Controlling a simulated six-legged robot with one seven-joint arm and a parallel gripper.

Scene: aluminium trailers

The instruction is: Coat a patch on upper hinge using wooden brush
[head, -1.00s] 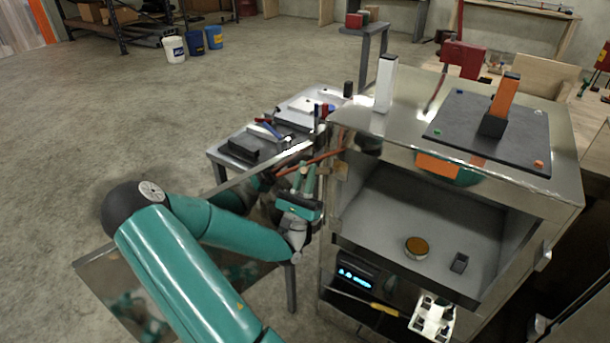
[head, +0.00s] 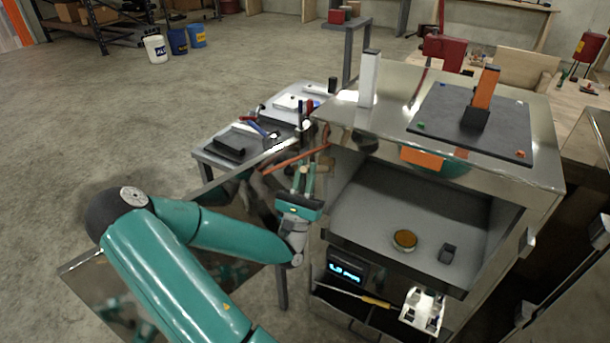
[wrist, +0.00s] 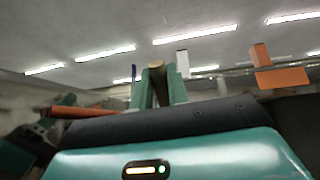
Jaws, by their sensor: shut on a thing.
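My gripper (head: 305,180) is at the left front corner of the metal cabinet (head: 345,220), fingers pointing up. In the wrist view its fingers (wrist: 157,90) are closed around a brown wooden piece (wrist: 156,68), which seems to be the wooden brush. Its bristles cannot be made out. A reddish-brown rod (head: 297,160) runs beside the fingers; it also shows at the left of the wrist view (wrist: 80,112). The upper hinge cannot be clearly told apart near this corner, and I cannot tell whether the brush touches anything.
The cabinet's open shelf holds a round tin with amber contents (head: 404,240) and a small dark block (head: 447,253). On top stand a white block (head: 369,80) and an orange block (head: 486,88). A tool table (head: 207,160) stands behind the arm.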

